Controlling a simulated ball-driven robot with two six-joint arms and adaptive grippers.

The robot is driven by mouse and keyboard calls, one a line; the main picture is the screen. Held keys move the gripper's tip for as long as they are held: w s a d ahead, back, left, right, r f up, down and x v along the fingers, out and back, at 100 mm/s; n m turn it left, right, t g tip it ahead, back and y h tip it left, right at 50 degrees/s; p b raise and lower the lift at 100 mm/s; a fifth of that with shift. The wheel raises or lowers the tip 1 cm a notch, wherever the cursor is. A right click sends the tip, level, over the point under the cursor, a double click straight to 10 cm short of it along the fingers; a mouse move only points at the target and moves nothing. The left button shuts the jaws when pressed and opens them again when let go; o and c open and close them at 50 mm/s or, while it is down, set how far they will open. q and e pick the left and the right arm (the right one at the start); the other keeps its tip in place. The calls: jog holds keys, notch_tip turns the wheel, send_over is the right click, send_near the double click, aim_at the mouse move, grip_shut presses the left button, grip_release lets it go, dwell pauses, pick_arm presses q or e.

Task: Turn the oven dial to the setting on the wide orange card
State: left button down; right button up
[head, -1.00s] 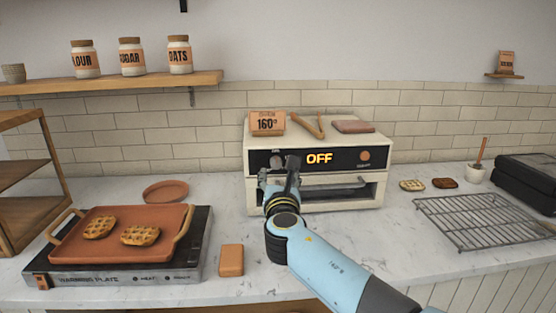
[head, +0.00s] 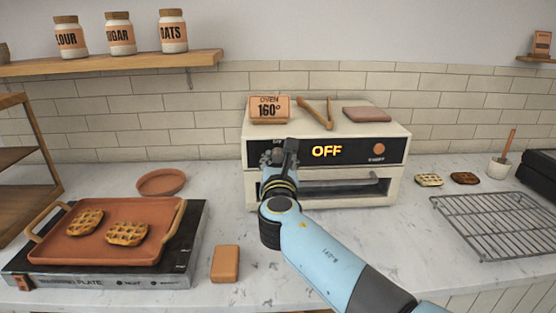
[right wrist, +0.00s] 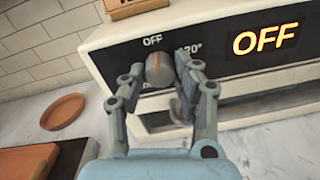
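The cream oven (head: 226,171) stands against the tiled wall, its lit display (head: 326,151) reading OFF. The wide orange card (head: 269,110) on top of the oven reads OVEN 160°. In the right wrist view, the grey dial (right wrist: 160,71) shows an orange mark pointing up toward the OFF label; a 120° label is partly hidden at its right. My right gripper (right wrist: 160,75) is open, with one finger on each side of the dial; I cannot tell whether they touch it. In the head view my right gripper (head: 279,156) hides the dial. My left gripper is not in view.
Wooden tongs (head: 316,113) and a flat brown item (head: 367,114) lie on the oven. A tray with two waffles (head: 95,240) sits on the warming plate at left. A wire rack (head: 490,227) is at right.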

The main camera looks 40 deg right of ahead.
grip_shut()
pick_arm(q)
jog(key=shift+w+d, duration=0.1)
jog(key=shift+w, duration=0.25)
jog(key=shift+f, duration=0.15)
